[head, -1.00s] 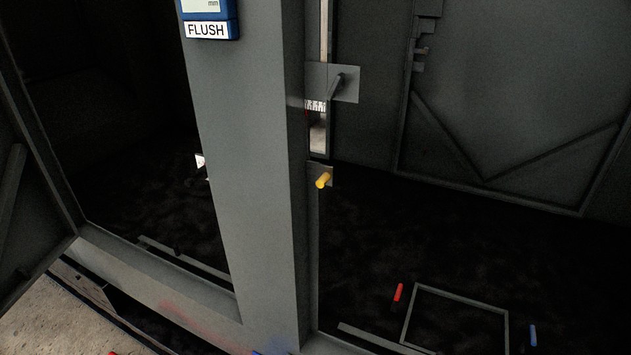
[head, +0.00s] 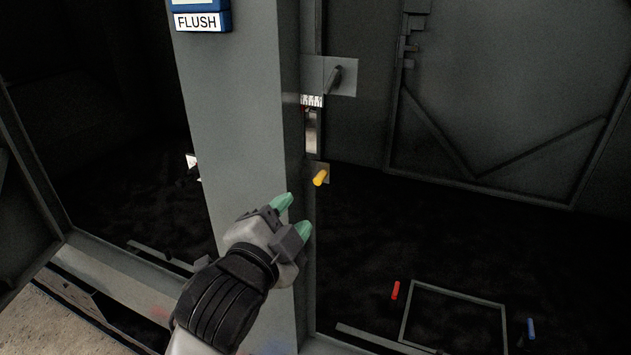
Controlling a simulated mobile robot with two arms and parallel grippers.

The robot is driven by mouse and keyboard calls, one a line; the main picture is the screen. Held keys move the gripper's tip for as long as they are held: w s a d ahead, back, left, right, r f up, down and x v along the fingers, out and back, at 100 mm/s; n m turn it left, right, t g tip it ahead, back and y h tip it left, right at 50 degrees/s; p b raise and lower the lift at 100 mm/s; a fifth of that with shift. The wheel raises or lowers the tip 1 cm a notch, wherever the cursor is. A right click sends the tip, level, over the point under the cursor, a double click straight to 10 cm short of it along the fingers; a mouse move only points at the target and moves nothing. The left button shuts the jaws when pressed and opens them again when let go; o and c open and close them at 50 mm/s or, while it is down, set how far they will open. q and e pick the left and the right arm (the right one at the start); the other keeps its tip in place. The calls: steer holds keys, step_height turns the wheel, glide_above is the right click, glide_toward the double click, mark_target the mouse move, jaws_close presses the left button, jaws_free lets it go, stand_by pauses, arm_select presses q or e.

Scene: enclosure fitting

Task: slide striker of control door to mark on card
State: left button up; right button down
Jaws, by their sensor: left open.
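A grey plate with a dark angled lever (head: 334,78) sits on the edge of the grey upright post. Just below it a small white card with dark marks (head: 312,100) shows beside the post. A yellow peg (head: 320,177) sticks out from a small plate lower on the same edge. I cannot tell for certain which of these parts is the striker. My left gripper (head: 293,215), with green fingertips, is open and empty in front of the post, below and left of the yellow peg and apart from it. My right gripper is out of view.
The wide grey post (head: 243,130) stands between two dark openings. A blue gauge labelled FLUSH (head: 201,18) is on its upper left. A grey panel door with braces (head: 500,120) is behind at right. A red peg (head: 395,290), a blue peg (head: 531,329) and a thin frame lie low right.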

mark_target(315, 184)
arm_select(q)
steer(key=p+x, duration=0.2)
steer(key=x, duration=0.8)
steer(key=shift+w+d, duration=0.1)
steer(key=shift+w, duration=0.15)
jaws_close()
